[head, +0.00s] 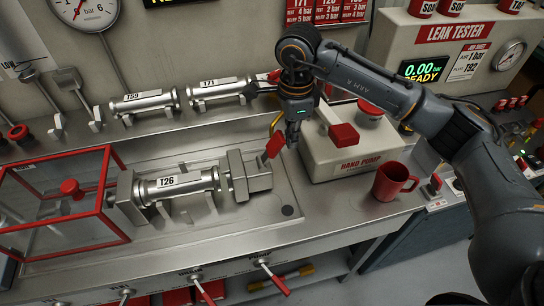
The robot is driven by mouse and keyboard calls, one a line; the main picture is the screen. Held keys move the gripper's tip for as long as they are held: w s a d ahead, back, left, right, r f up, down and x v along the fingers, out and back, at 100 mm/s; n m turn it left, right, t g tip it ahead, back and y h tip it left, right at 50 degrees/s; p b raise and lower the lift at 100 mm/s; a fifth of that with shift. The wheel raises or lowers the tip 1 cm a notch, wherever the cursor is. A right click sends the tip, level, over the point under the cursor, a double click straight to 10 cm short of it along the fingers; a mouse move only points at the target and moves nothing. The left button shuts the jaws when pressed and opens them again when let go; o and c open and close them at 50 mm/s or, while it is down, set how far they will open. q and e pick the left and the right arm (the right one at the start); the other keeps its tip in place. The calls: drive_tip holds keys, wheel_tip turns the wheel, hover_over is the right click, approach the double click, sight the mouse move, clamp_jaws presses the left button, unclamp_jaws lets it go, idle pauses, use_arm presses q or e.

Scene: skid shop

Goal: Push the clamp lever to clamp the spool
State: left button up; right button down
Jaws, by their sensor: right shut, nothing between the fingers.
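The clamp lever (275,143), with a red paddle-like end, stands at the clamp block's upper right. My right gripper (292,139) is shut and empty, pointing down just right of the red lever end. I cannot tell whether they touch. My left gripper is not in view.
The hand pump (352,143) with a red handle stands close right of my right gripper, with a red mug (392,181) in front. A red-framed guard (78,205) is at the left. Spools T39 (144,102) and T71 (218,89) lie behind. Red-tipped levers (273,277) line the front.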

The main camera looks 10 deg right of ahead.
sight(273, 143)
drive_tip(key=shift+a, duration=0.2)
idle(0.6)
drive_tip(key=shift+a, duration=0.9)
drive_tip(key=shift+a+b, duration=0.45)
drive_tip(key=shift+a, duration=0.75)
drive_tip(key=shift+s+a, duration=0.1)
drive_tip(key=shift+a, duration=0.55)
drive_tip(key=shift+d+b, duration=0.55)
drive_tip(key=shift+d, duration=0.25)
drive_tip(key=shift+r+p, duration=1.9)
drive_tip(key=shift+r, duration=2.15)
